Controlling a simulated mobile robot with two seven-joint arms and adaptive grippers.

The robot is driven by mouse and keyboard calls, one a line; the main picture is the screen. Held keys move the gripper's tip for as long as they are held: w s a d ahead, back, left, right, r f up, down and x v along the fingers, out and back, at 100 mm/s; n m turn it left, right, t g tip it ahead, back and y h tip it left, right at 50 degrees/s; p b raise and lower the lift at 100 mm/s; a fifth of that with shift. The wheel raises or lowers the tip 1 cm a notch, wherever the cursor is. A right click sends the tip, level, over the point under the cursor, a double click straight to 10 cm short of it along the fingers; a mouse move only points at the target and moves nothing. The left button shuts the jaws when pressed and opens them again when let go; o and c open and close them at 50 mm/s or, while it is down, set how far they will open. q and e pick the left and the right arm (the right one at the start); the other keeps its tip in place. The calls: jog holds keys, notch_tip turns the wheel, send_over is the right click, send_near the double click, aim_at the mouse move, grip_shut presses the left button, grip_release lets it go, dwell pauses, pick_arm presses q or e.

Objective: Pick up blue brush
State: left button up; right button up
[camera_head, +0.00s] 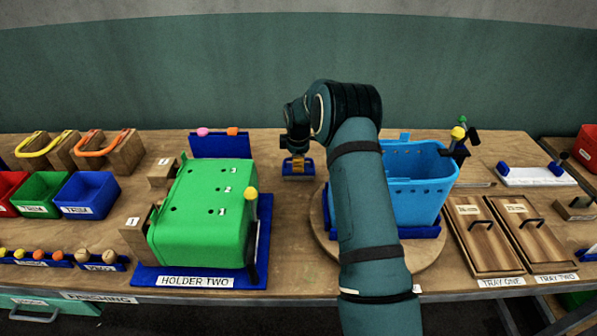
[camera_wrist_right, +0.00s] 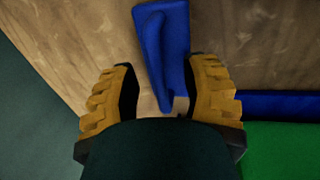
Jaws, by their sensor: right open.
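A blue piece that looks like the blue brush (camera_head: 289,176) lies at the back middle of the table, between the green bin and the blue bin. It also shows in the right wrist view (camera_wrist_right: 164,45) as a flat blue plate with a raised ridge. Whether this is the brush alone or a brush on a stand I cannot tell. My right gripper (camera_head: 297,160) points down over it, yellow fingers apart. In the wrist view the fingers (camera_wrist_right: 163,95) stand on both sides of its near end, with no clear contact. My left gripper is out of view.
The green bin (camera_head: 205,215) on its blue holder stands left. The light blue bin (camera_head: 420,185) on a round wooden turntable (camera_head: 433,258) stands right, partly behind my arm. Wooden trays (camera_head: 486,240) lie further right. Table between the bins is mostly clear.

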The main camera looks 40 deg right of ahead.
jog(key=shift+c, duration=0.4)
grip_shut()
jog(key=shift+r, duration=0.1)
notch_tip(320, 180, up, 10)
jog(key=shift+f+p, duration=0.1)
jog(key=shift+p, duration=0.4)
